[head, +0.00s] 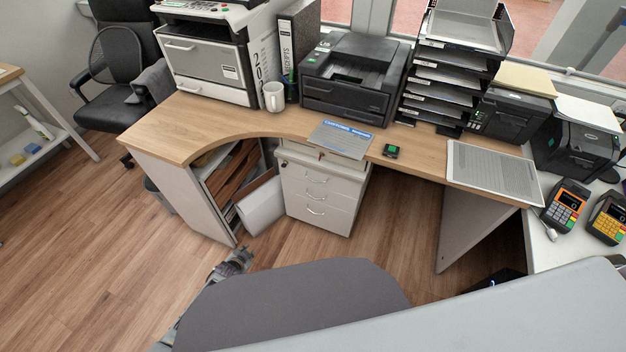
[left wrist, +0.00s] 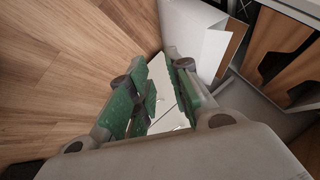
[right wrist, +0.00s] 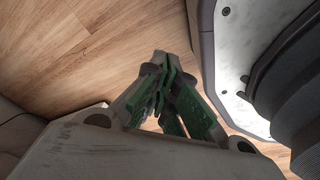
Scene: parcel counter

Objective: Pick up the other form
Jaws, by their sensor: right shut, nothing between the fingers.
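A printed sheet with a blue header (head: 341,139) lies on the wooden desk and reaches its front edge. A larger, pale grey sheet-like panel with fine lines (head: 492,170) lies further right along the desk edge; I cannot tell whether it is a form. My left gripper (head: 240,258) is low, in front of the desk and below its top. In the left wrist view, its green-padded fingers (left wrist: 160,85) are apart and nothing is held. My right gripper (right wrist: 166,90) is shut and empty above the floor in the right wrist view; the head view does not show it.
Behind stand a white mug (head: 273,96), a black printer (head: 353,78) and stacked trays (head: 450,75). A drawer cabinet (head: 318,190) stands under the desk. Card terminals (head: 566,204) stand at right.

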